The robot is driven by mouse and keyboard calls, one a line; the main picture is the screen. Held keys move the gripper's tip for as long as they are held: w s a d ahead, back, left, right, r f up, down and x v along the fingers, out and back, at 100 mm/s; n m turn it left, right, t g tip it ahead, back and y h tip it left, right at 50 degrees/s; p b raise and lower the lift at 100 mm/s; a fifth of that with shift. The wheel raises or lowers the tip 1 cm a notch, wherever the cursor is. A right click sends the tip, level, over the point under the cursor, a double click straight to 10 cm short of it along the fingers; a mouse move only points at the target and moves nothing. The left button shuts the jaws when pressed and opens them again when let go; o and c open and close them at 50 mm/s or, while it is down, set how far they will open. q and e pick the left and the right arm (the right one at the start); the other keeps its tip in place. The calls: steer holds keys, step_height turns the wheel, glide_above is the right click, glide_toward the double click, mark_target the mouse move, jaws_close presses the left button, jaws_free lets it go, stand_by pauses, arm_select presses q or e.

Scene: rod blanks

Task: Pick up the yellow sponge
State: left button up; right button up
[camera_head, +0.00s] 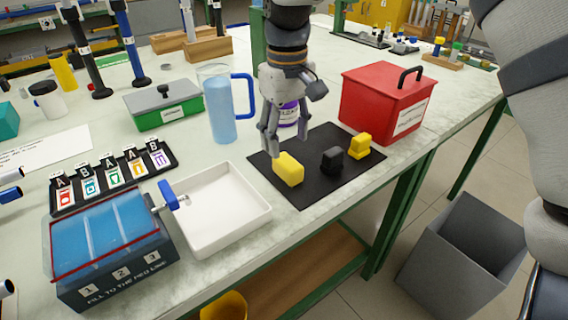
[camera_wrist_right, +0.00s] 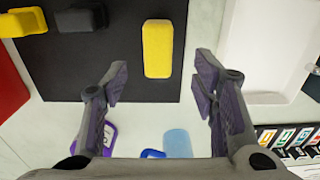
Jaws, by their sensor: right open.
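The yellow sponge (camera_head: 289,169) is a rounded block on the left front part of a black mat (camera_head: 310,192). It also shows in the right wrist view (camera_wrist_right: 157,48), lying lengthwise between the lines of the two fingers and a little beyond their tips. My right gripper (camera_head: 284,138) is open and empty, pointing down above the mat just behind the sponge. In the right wrist view, its fingertips (camera_wrist_right: 160,77) are spread wider than the sponge and do not touch it. My left gripper is not in view.
A black block (camera_head: 331,161) and another yellow block (camera_head: 359,146) sit right of the sponge. A red box (camera_head: 380,105) stands behind them. A blue pitcher (camera_head: 220,110) and a white tray (camera_head: 212,232) are to the left. A purple-labelled container (camera_head: 289,116) is behind the gripper.

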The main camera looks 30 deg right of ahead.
mark_target(288, 161)
step_height(288, 161, down, 7)
steer(key=shift+d+r, duration=0.1)
steer(key=c, duration=1)
